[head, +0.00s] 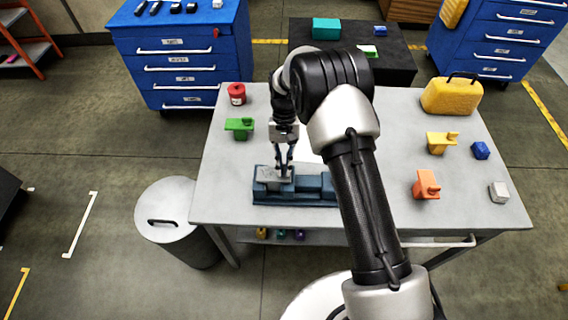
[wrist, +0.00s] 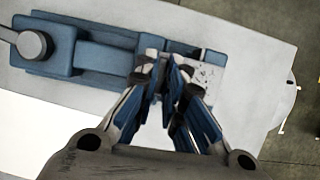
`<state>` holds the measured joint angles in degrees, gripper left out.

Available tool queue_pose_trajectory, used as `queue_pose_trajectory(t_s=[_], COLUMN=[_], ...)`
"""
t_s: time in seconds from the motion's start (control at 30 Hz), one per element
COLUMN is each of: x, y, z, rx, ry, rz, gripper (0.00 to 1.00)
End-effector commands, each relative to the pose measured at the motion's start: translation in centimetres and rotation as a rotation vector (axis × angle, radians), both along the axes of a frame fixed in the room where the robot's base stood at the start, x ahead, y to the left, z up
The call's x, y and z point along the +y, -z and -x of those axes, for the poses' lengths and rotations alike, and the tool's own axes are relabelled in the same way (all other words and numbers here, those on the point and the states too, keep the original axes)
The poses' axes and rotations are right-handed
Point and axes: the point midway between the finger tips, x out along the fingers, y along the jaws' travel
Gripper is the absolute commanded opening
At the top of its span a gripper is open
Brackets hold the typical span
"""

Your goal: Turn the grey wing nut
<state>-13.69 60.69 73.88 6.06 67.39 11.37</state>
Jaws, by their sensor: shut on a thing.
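The blue jig (head: 318,188) lies near the front edge of the grey table and also shows in the wrist view (wrist: 105,62). A grey plate (head: 270,175) sits at its left end; in the wrist view the plate (wrist: 208,72) is just right of the fingertips. My gripper (head: 284,175) points down at the jig beside this plate. In the wrist view its fingertips (wrist: 166,68) are close together, shut on the grey wing nut, which the fingers mostly hide. A round grey knob (wrist: 34,44) stands at the jig's other end, hidden by my arm in the head view.
On the table (head: 225,190) are a green block (head: 239,128), a red can (head: 237,93), a yellow case (head: 452,96), a yellow block (head: 440,142), an orange block (head: 427,185), a blue block (head: 481,150) and a grey cube (head: 499,191). A bin (head: 172,215) stands left.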

Motion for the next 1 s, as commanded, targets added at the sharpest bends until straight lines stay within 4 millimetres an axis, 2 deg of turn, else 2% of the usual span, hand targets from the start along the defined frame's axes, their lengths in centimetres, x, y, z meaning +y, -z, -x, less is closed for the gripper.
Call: queue_pose_trajectory(t_s=[0.13,0.17,0.43,0.77,0.87,1.0], x=[0.0,0.0,0.0,0.0,0.0,0.0], y=[0.0,0.0,0.0,-0.1,-0.9,-3.1], z=[0.0,0.0,0.0,-0.1,-0.4,-1.4], rx=[-0.001,-0.001,-0.001,-0.001,-0.003,-0.005], ry=[-0.003,-0.003,-0.001,0.0,0.0,-0.001], rz=[-0.001,-0.001,0.0,0.0,-0.001,-0.001], gripper=[0.0,0.12,0.3,0.3,0.3,0.3])
